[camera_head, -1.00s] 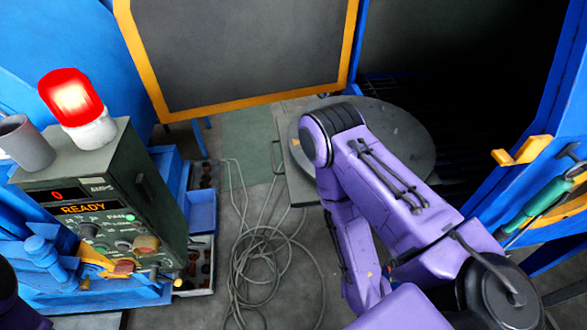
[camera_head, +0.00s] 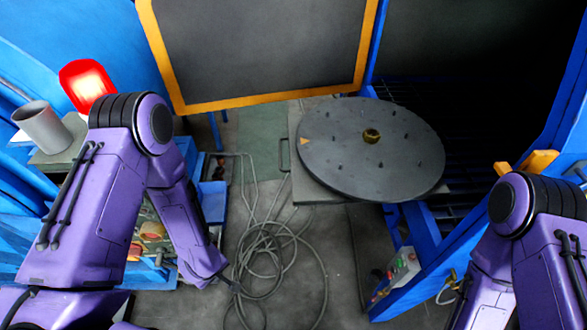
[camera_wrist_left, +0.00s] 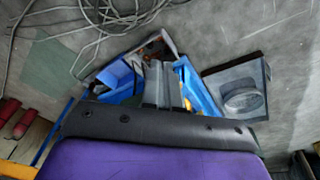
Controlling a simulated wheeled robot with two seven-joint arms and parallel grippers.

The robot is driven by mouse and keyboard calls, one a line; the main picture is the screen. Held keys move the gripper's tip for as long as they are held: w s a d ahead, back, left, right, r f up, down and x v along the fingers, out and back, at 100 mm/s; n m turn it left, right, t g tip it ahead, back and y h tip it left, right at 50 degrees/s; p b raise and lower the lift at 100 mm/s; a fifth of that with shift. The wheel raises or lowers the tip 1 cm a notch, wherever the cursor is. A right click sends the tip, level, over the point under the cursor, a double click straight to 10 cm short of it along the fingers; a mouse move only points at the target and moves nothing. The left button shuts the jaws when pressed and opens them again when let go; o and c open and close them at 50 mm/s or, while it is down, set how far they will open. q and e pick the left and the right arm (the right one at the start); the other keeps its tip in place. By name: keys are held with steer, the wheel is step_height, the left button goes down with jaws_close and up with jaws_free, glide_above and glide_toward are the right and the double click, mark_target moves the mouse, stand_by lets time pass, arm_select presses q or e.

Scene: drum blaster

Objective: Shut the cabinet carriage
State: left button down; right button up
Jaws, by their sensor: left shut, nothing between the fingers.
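The cabinet carriage (camera_head: 305,188) is a flat grey platform bearing a round dark turntable (camera_head: 345,165) with a brass hub. It sticks out of the dark opening of the blue cabinet (camera_head: 543,118), and a thin handle (camera_head: 284,157) shows on its left edge. My left arm (camera_head: 90,215) stands at the left of the head view, apart from the carriage. My left gripper (camera_wrist_left: 164,82) is shut and empty in the left wrist view, above floor and blue bins. My right arm (camera_head: 545,240) is at the lower right; its gripper is hidden or out of frame.
A cabinet door (camera_head: 255,50) with a yellow frame stands behind. A red lamp (camera_head: 86,84) and a grey cup (camera_head: 41,126) stand at the left, partly behind my left arm. Coiled cable (camera_head: 275,245) lies on the floor before the carriage.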

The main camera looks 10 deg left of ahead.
arm_select(q)
steer(key=w+d+r+n+h, duration=0.2)
steer(key=w+r+n+h, duration=0.4)
steer(key=w, duration=0.7)
steer(key=w+r+n+h+p, duration=0.15)
steer(key=w+r, duration=0.35)
steer(key=r, duration=0.5)
steer(key=w+r+n+h, duration=0.25)
steer(key=w+r, duration=0.35)
steer(key=r, duration=0.3)
steer(key=w+d+f+m+p, duration=0.1)
steer(key=w+d+f+p, duration=0.2)
steer(key=d+f, duration=0.4)
steer(key=d, duration=0.4)
steer(key=shift+t, duration=0.3)
